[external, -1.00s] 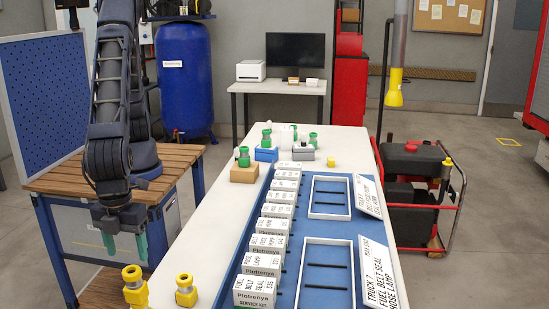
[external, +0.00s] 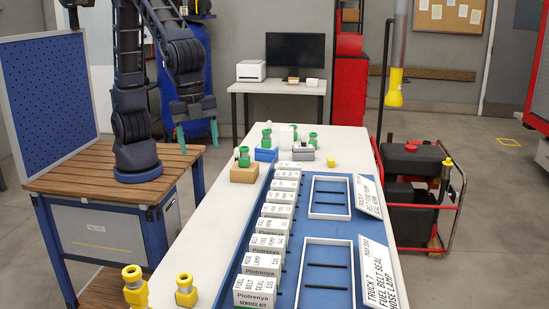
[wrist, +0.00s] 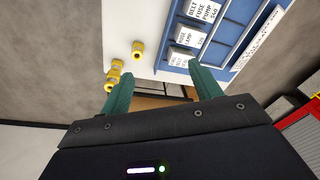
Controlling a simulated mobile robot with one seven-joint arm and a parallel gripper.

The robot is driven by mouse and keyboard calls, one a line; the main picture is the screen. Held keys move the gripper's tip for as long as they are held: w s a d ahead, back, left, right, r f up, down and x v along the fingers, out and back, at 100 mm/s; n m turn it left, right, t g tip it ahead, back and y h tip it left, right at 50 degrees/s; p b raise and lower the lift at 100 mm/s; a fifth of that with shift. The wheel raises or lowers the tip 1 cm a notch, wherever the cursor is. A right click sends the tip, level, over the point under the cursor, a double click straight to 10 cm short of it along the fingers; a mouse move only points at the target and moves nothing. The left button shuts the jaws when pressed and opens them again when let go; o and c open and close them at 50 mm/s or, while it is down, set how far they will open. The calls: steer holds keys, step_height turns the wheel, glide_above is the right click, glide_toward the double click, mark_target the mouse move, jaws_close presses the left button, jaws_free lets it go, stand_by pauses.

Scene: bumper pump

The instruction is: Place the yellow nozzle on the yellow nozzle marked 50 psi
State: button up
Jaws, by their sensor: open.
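Two yellow nozzles stand at the near left end of the white table in the external view: a taller one (external: 134,288) at the corner and a shorter one (external: 185,291) to its right. The wrist view shows the stacked-looking yellow nozzle (wrist: 114,75) and the single one (wrist: 137,49) beyond my fingers. No 50 psi marking is readable on either. My gripper (external: 197,131) is open and empty, raised above the gap left of the white table, well behind both nozzles. Its green fingers (wrist: 162,78) are spread apart in the wrist view.
White boxes (external: 262,265) line the blue tray (external: 226,285). Green fittings (external: 266,138) on blocks and a small yellow piece (external: 331,162) are at the table's far end. A yellow-ended pipe (external: 395,90) hangs above a red-framed machine (external: 412,165).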

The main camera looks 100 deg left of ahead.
steer(key=s+a+r+n+t, duration=0.1)
steer(key=s+a+r+n, duration=0.15)
steer(key=a, duration=0.55)
steer(key=s+a+r+n, duration=0.1)
steer(key=a+r+n, duration=0.15)
steer(key=a, duration=0.55)
steer(key=s+a+r+n+t, duration=0.1)
steer(key=a+r, duration=0.2)
steer(key=a, duration=0.6)
steer(key=s+a+n+t, duration=0.1)
steer(key=s+a+n, duration=0.5)
steer(key=s+a, duration=0.8)
steer(key=shift+s+a+f+y, duration=0.3)
steer(key=shift+a, duration=0.45)
